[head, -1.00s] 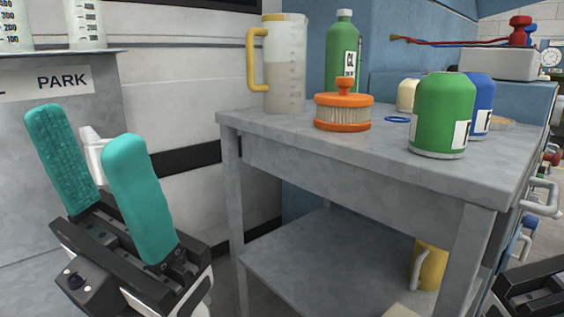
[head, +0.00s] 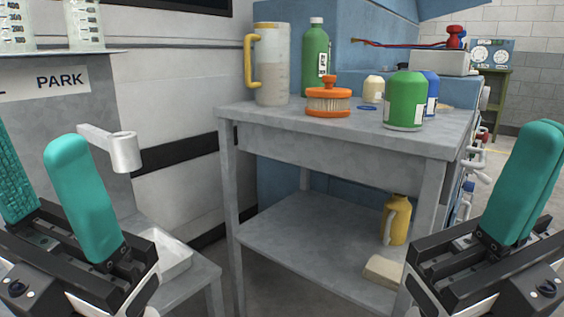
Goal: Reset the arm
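My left gripper (head: 34,142) is at the lower left, with its two teal fingers pointing up and a clear gap between them. It is open and empty; the far finger is partly cut off by the picture's edge. My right gripper (head: 541,130) is at the lower right. Its two teal fingers stand up side by side against each other with nothing visible between them. Both grippers are in front of the grey work table (head: 335,145), apart from everything on it.
A white bracket (head: 122,150) projects behind my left gripper.

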